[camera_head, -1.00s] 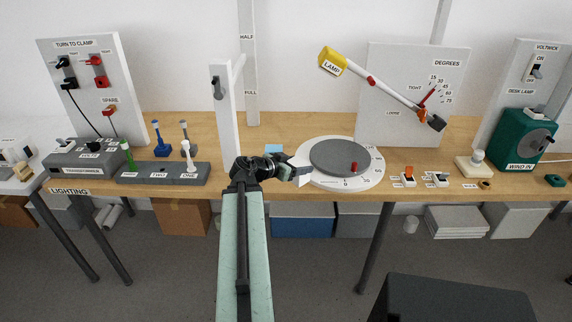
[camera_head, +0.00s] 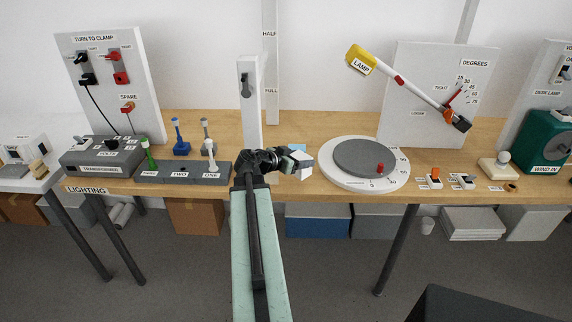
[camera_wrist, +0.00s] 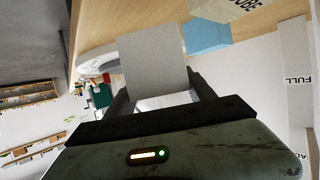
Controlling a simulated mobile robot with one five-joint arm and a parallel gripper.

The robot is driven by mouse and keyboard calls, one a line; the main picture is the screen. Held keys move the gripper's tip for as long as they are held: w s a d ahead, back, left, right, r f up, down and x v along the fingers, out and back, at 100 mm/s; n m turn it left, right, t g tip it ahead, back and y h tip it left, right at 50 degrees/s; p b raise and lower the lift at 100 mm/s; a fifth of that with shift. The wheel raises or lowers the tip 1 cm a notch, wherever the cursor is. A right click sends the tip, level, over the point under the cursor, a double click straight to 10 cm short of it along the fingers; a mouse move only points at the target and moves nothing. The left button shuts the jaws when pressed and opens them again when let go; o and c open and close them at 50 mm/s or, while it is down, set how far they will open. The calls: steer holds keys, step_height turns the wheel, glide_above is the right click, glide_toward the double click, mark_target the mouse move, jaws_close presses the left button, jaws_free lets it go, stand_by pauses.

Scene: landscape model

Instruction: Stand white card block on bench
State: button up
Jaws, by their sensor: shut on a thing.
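My gripper (camera_head: 296,160) is shut on the white card block (camera_wrist: 152,63), which stands out beyond the fingertips in the wrist view. In the head view the block (camera_head: 305,163) is small and partly covered by the gripper. It is over the front part of the wooden bench (camera_head: 320,128), left of the round turntable. I cannot tell whether the block touches the bench top. A light blue block (camera_wrist: 207,36) is on the bench beside the card block in the wrist view; it also shows behind the gripper in the head view (camera_head: 298,147).
The turntable (camera_head: 406,171) with a grey disc is right of my gripper. A white upright post (camera_head: 250,110) rises behind my arm. The grey base with colored levers (camera_head: 180,172) is to the left. The yellow lamp (camera_head: 361,59) hangs over the back.

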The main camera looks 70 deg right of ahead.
steer(key=shift+s+d, duration=0.1)
steer(key=shift+d, duration=0.05)
steer(key=f+b, duration=0.4)
steer(key=shift+w, duration=0.2)
steer(key=shift+w+r, duration=0.15)
steer(key=shift+r, duration=0.1)
steer(key=shift+f, duration=0.15)
steer(key=o, duration=1.3)
